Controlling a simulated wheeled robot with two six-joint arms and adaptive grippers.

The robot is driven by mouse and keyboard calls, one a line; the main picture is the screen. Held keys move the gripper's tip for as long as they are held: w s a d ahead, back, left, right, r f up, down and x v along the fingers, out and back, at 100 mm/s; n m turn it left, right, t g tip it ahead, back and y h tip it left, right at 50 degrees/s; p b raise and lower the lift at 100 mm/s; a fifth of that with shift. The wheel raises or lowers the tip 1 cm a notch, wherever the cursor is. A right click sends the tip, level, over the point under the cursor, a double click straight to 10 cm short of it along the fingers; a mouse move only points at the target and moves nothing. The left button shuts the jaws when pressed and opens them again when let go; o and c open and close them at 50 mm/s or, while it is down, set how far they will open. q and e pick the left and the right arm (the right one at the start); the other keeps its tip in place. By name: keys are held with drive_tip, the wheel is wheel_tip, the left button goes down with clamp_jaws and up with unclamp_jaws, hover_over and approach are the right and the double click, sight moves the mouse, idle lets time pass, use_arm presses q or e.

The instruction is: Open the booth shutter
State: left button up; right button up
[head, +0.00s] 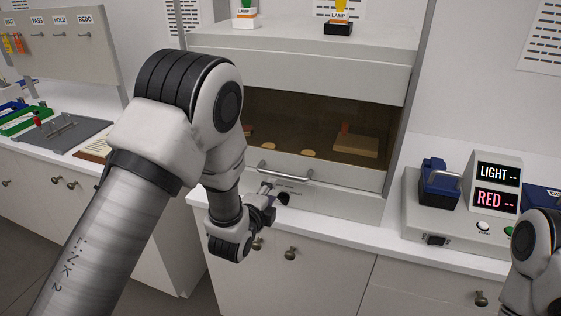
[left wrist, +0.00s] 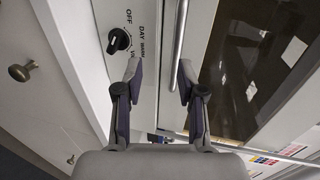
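The booth shutter (head: 300,128) is a dark see-through pane in a pale frame, down at the front of the booth. Its bar handle (head: 285,177) runs along the lower frame; it also shows in the left wrist view as a metal bar (left wrist: 179,40). My left gripper (head: 277,198) is just below and in front of the handle, at its left part. In the left wrist view my left gripper (left wrist: 160,72) is open and empty, with the bar ahead near its right finger. I cannot tell whether they touch. My right gripper is out of view.
A black rotary knob (left wrist: 118,41) sits on the panel below the shutter, close to the left finger. Lamps stand on the booth top. Right of the booth is a console with a display (head: 496,187) and a blue device (head: 438,183).

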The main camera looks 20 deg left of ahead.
sight(279, 175)
use_arm(q)
drive_tip(key=w, duration=0.2)
drive_tip(key=w+p, duration=0.1)
drive_tip(key=w, duration=0.1)
drive_tip(key=w+p, duration=0.1)
drive_tip(key=w, duration=0.2)
drive_tip(key=shift+d+r, duration=0.15)
drive_tip(key=shift+r, duration=0.2)
drive_tip(key=shift+w, duration=0.25)
drive_tip(key=shift+s, duration=0.1)
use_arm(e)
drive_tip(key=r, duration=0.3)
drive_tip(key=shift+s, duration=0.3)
use_arm(q)
drive_tip(key=shift+f, duration=0.1)
clamp_jaws()
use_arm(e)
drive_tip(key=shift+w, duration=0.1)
